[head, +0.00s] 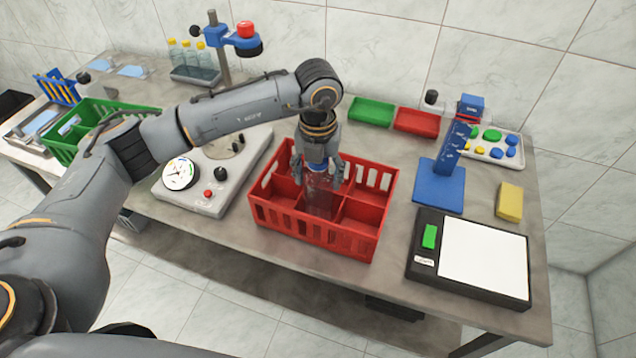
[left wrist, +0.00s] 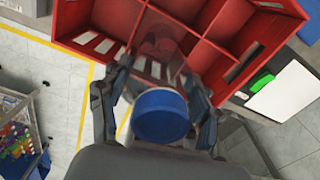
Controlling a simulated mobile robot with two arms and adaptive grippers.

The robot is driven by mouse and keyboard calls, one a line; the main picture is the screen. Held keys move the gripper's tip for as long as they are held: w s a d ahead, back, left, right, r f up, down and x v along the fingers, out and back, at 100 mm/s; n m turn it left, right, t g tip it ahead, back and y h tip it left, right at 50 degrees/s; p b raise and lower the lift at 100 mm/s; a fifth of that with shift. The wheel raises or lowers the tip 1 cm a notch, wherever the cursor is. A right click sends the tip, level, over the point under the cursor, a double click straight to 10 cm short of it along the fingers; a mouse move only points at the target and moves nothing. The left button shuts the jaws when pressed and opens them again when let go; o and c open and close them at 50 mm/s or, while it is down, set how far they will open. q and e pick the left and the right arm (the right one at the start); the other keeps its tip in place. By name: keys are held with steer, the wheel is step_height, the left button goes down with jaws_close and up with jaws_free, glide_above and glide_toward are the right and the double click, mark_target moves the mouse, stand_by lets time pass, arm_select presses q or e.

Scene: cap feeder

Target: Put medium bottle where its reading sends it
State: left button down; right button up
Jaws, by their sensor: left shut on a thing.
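My left gripper (head: 319,183) is shut on a clear bottle (head: 320,200) with a blue cap. The bottle looks upright, with its lower part inside the red crate (head: 300,235). It is within the crate's middle area; whether it touches the floor I cannot tell. In the left wrist view the blue cap (left wrist: 160,115) sits between the fingers (left wrist: 158,105), and the clear body reaches toward the divided red crate (left wrist: 230,25). The other crate compartments in view look empty. A grey device with a round dial (head: 181,173) stands left of the crate. My right gripper is out of view.
A green crate (head: 130,107) stands at far left. A black scale (head: 425,272) with a white plate is at right, near a blue stand (head: 440,190) and yellow block (head: 509,200). Green (head: 371,112) and red (head: 416,122) trays lie behind. Several bottles (head: 197,62) stand at the back left.

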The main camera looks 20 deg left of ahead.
arm_select(q)
step_height(320, 180, down, 3)
steer(key=shift+f+p, duration=0.1)
steer(key=shift+p, duration=0.35)
steer(key=shift+f, duration=0.25)
steer(key=c, duration=0.7)
jaws_free()
steer(key=o, duration=0.4)
steer(key=shift+s, duration=0.1)
